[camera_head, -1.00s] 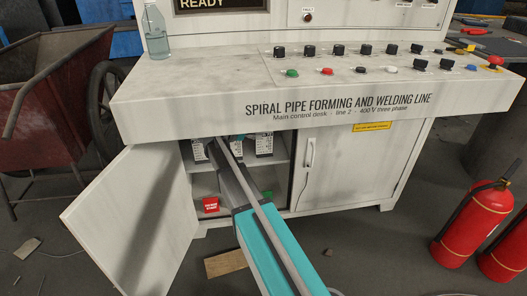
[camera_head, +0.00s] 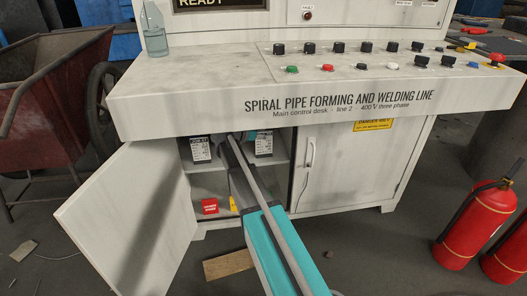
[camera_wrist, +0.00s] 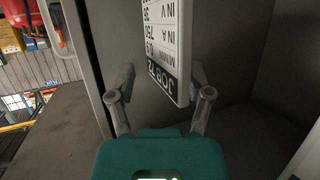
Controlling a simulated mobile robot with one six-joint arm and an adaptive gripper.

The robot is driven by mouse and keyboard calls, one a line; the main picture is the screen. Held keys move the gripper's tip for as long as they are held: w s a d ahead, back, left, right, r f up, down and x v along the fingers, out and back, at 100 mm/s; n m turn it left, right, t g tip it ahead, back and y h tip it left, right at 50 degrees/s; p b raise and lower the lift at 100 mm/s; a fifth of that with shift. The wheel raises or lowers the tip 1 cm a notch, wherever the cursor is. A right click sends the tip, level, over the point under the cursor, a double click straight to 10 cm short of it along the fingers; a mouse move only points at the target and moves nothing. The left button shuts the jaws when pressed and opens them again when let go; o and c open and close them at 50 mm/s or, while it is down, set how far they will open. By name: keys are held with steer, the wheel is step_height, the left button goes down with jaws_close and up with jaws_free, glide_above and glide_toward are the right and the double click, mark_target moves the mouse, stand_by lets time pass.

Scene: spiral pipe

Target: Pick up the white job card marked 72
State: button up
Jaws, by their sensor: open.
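In the wrist view the white job card marked 72 (camera_wrist: 163,40) appears upside down, with a black band reading JOB 72 and printed lines. My gripper (camera_wrist: 160,82) is open, one finger on each side of the card's lower picture end, with visible gaps. In the head view my arm reaches into the open cabinet under the desk and hides the gripper's fingers. Two white cards show there, a left card (camera_head: 201,149) and a right card (camera_head: 263,145); I cannot read their numbers surely, and the middle of the shelf is hidden by the arm.
The cabinet's left door (camera_head: 135,220) stands open. Below the shelf are a red block (camera_head: 209,206) and a yellow item (camera_head: 233,203) partly behind my arm. The desk top (camera_head: 215,75) overhangs the opening. Red extinguishers (camera_head: 470,225) stand at right.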

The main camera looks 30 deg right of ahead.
stand_by(0.5)
jaws_close()
